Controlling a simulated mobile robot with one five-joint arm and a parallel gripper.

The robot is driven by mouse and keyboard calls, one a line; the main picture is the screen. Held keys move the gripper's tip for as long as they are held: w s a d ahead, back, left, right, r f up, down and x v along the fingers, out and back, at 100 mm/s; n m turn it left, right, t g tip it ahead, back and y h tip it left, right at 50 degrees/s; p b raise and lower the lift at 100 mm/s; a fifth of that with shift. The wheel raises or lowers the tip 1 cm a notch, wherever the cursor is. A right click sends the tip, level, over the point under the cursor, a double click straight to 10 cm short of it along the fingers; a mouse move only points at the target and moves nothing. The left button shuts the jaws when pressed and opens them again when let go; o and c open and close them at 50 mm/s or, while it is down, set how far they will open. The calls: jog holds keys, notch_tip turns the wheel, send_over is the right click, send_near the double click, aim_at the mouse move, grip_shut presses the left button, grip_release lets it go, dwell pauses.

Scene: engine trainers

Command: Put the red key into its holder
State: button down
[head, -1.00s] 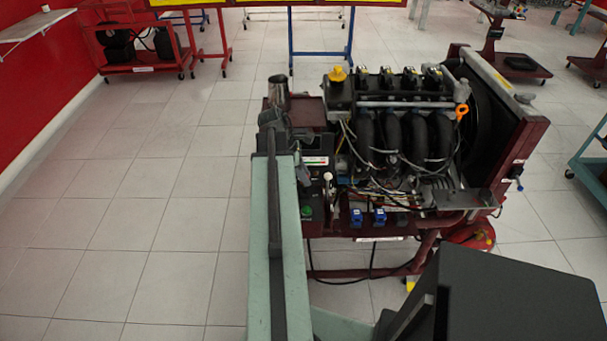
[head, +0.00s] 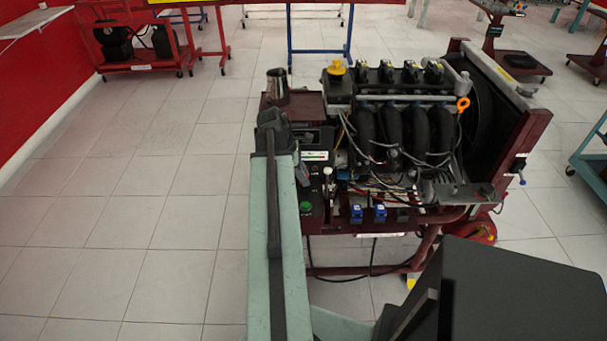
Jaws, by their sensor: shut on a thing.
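My gripper (head: 273,123) is the dark part at the far end of my green arm, at the left front of the engine trainer (head: 345,226). It is seen from behind, beside the trainer's control panel (head: 317,156). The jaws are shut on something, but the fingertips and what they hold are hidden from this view. I cannot make out a red key or its holder. The panel shows a label strip and a green button (head: 306,206).
The engine (head: 400,130), with a yellow cap (head: 336,68) and loose wires, stands right of my gripper. A grey metal cylinder (head: 277,86) stands behind it. A radiator (head: 490,110) is at the trainer's right end. The tiled floor (head: 130,220) to the left is clear.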

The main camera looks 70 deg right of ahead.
jog(key=shift+f, duration=0.1)
jog(key=shift+f+b, duration=0.65)
jog(key=shift+b, duration=0.1)
jog(key=c, duration=1.1)
grip_release()
jog(key=shift+c, duration=0.2)
jog(key=o, duration=0.3)
jog(key=shift+s, duration=0.1)
jog(key=shift+r, duration=0.2)
jog(key=shift+r+p, duration=1.4)
jog(key=shift+p, duration=0.2)
